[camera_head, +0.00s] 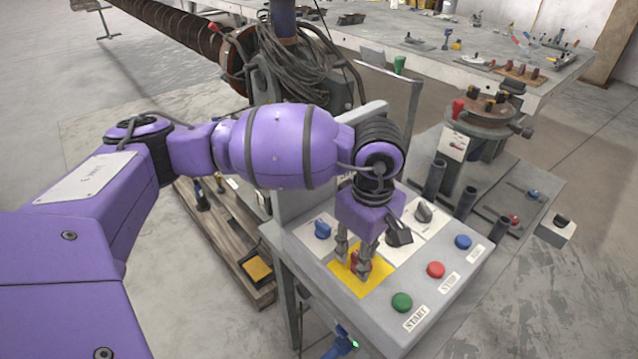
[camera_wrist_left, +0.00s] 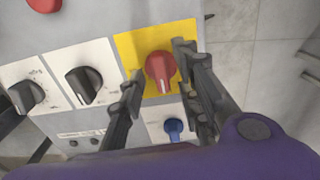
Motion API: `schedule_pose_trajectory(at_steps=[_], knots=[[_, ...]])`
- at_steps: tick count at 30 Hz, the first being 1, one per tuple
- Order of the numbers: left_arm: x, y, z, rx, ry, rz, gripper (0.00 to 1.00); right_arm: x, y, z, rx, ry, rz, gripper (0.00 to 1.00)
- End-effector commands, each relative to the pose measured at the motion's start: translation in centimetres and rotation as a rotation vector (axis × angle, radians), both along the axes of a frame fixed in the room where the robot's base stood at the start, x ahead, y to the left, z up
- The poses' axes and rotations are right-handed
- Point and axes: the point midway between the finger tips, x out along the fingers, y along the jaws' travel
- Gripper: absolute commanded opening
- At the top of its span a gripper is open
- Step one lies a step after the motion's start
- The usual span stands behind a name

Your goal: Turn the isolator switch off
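The isolator switch (camera_head: 354,259) is a red rotary knob on a yellow plate (camera_head: 377,283) on the grey control panel. In the left wrist view the red knob (camera_wrist_left: 160,72) has a pale pointer line running toward the bottom of the picture. My left gripper (camera_head: 353,258) reaches down over the panel with its fingers on either side of the knob. In the left wrist view the left gripper (camera_wrist_left: 160,66) is open around the knob. The right finger is very close to it; contact cannot be told. My right gripper is not in view.
A blue knob (camera_head: 323,229) and black knobs (camera_head: 424,212) sit close to the yellow plate. Green (camera_head: 402,302), red (camera_head: 436,270) and blue (camera_head: 463,242) buttons line the panel's front. A workbench (camera_head: 450,50) with tools stands behind.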

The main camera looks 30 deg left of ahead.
Motion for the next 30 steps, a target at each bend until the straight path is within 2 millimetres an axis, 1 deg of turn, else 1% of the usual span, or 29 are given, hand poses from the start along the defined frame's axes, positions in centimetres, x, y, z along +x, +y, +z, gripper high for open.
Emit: schedule_pose_trajectory(at_steps=[7, 11, 14, 21, 24, 27, 30], knots=[[-0.1, -0.1, 0.0, -0.001, 0.003, -0.004, 0.31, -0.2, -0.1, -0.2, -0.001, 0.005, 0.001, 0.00], [0.0, -0.1, 1.0, -0.002, 0.000, -0.005, 0.31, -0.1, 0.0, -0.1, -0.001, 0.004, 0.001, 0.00], [0.0, -0.2, 2.6, -0.002, -0.003, -0.006, 0.31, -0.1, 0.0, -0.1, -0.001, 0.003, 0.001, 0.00], [0.0, -0.1, 7.9, -0.001, -0.004, -0.004, 0.31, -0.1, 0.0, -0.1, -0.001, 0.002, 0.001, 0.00], [0.0, -0.1, 9.7, -0.002, -0.003, -0.003, 0.31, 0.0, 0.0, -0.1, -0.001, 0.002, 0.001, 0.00], [0.0, -0.1, 10.9, -0.002, -0.003, -0.003, 0.31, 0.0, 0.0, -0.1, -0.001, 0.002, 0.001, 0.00], [-0.1, -0.1, 11.7, -0.001, -0.001, -0.002, 0.31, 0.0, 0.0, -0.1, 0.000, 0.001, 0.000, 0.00]])
